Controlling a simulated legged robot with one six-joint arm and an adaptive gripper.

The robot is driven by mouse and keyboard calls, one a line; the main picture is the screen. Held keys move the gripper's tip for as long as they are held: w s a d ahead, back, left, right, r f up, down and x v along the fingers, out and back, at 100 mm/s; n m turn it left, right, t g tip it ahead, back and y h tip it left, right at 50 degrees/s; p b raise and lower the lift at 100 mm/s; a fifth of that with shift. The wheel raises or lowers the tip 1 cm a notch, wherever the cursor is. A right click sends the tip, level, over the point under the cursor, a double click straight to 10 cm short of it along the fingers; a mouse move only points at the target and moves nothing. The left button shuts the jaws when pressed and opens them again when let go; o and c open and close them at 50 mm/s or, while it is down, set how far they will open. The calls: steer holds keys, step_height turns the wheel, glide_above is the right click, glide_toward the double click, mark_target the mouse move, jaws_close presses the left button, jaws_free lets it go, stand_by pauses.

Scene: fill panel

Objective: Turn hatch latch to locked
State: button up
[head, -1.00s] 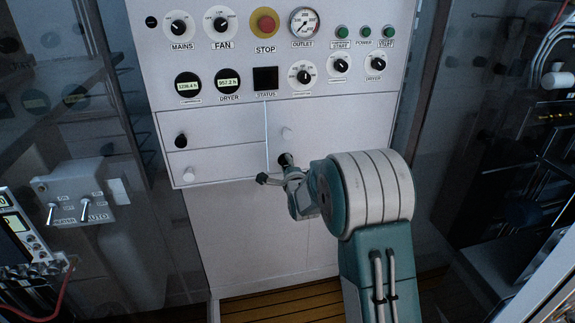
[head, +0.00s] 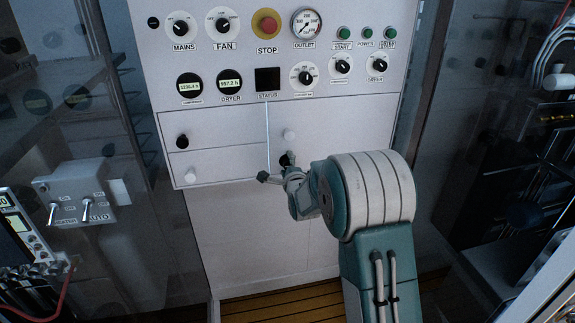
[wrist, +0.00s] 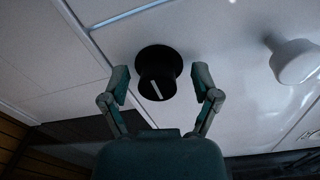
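The black latch knob (wrist: 157,75) with a white pointer line sits on the pale panel door. In the wrist view it lies between the two fingers of my gripper (wrist: 160,82), which is open with a gap on each side of the knob. The pointer line is slightly tilted from upright in that view. In the head view my gripper (head: 277,170) is at the lower door, and the black knob (head: 286,159) shows partly behind it. The hatch door (head: 335,125) is flush with the panel.
A white knob (head: 289,134) sits just above the black one; it also shows at the right of the wrist view (wrist: 295,60). Another black knob (head: 183,141) and a white knob (head: 190,174) are on the left doors. Dials and a red stop button (head: 268,25) are above.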

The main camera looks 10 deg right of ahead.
steer(key=s, duration=1.2)
steer(key=shift+r, duration=0.25)
steer(key=s+r+n+g, duration=0.2)
steer(key=s+n+g, duration=0.2)
steer(key=s+n, duration=0.3)
steer(key=s+a+r+n+g, duration=0.1)
steer(key=s+n+g, duration=0.3)
steer(key=s, duration=1.1)
steer(key=s+a+r+n+g, duration=0.1)
steer(key=s+r+n+g, duration=0.2)
steer(key=s+n, duration=0.7)
steer(key=shift+s+r+g, duration=0.2)
steer(key=shift+s+g, duration=0.3)
